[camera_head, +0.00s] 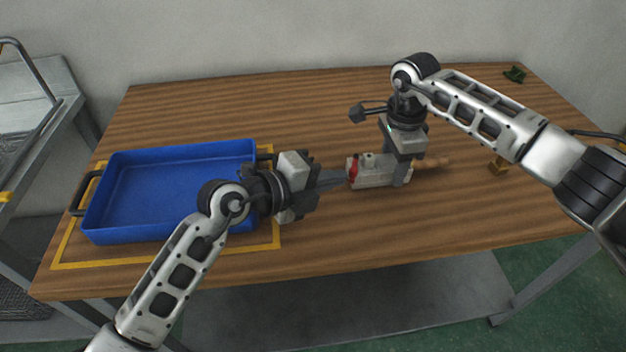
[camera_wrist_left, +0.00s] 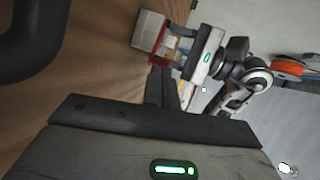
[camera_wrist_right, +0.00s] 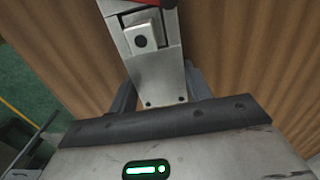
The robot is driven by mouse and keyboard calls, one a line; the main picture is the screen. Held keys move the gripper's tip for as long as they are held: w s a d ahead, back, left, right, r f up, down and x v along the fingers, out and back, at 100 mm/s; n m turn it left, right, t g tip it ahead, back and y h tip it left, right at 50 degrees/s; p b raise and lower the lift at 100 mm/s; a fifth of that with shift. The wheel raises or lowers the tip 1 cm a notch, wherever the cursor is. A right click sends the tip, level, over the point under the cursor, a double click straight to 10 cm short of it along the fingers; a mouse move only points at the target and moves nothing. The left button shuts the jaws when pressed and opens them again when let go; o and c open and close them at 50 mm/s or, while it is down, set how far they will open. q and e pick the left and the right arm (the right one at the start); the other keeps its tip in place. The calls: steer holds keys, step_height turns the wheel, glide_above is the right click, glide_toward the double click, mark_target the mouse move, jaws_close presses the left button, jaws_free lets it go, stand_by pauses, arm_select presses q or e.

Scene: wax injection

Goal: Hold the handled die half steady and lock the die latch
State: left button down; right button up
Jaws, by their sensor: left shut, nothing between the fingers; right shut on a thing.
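The metal die (camera_head: 375,174) lies on the table right of centre, with a red latch part (camera_head: 352,170) at its left end and a wooden handle (camera_head: 434,163) sticking out to the right. My right gripper (camera_head: 401,174) comes down from above and is shut on the handled die half; the grey block (camera_wrist_right: 158,65) sits between its fingers in the right wrist view. My left gripper (camera_head: 343,180) is shut and empty, its tips beside the red part. The left wrist view shows the tips (camera_wrist_left: 161,80) close to the red part (camera_wrist_left: 157,60); I cannot tell whether they touch.
A blue tray (camera_head: 180,234) stands at the left inside a yellow outline (camera_head: 160,263). The back of the wooden table (camera_head: 250,105) is clear.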

arm_select(q)
steer(key=shift+w+d+f, duration=0.15)
steer(key=shift+d, duration=0.15)
steer(key=d, duration=0.1)
steer(key=s+d, duration=0.1)
steer(key=d, duration=0.1)
steer(key=shift+s+d, duration=0.25)
steer(key=shift+d, duration=0.15)
steer(key=shift+a, duration=0.15)
steer(key=shift+w+a, duration=0.1)
stand_by(0.9)
